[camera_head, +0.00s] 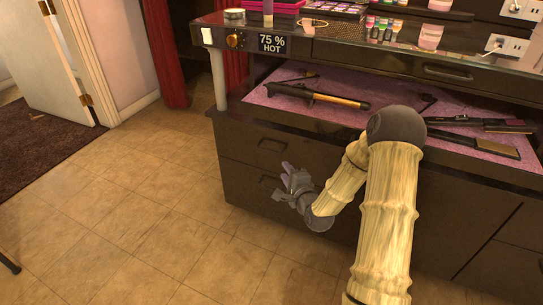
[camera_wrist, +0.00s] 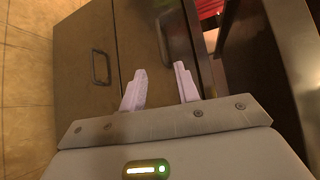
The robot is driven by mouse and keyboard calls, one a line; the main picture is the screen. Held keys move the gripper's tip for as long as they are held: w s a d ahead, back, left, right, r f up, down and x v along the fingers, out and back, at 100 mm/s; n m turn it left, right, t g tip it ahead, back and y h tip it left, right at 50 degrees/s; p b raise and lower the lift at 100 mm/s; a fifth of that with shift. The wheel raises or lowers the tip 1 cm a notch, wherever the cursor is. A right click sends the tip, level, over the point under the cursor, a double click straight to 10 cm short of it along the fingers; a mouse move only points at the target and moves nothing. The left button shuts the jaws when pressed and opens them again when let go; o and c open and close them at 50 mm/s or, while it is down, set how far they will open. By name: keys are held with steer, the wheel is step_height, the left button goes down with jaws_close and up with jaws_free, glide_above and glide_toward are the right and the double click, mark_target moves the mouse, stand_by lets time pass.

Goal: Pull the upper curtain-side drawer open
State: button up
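The dark cabinet's upper curtain-side drawer, with its bar handle (camera_head: 272,145), looks closed in the head view. The lower drawer's handle (camera_head: 270,182) is partly beside my gripper (camera_head: 289,174) in that view. In the wrist view, my gripper (camera_wrist: 160,70) has its two pale fingers apart, with nothing between them. The upper drawer front (camera_wrist: 142,30) lies ahead of the fingers, and its handle (camera_wrist: 163,40) shows beyond and between the fingertips. The lower handle (camera_wrist: 100,67) is to their left. I see no contact with either handle.
The open shelf with a pink mat (camera_head: 300,107) holds a curling iron (camera_head: 318,96) and straighteners (camera_head: 485,125) above the drawers. A red curtain (camera_head: 166,50) hangs at the left. The tiled floor (camera_head: 130,200) before the cabinet is clear.

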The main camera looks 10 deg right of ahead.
mark_target(271, 152)
steer(key=b+x, duration=0.4)
steer(key=x, duration=0.9)
steer(key=shift+w, duration=0.25)
jaws_close()
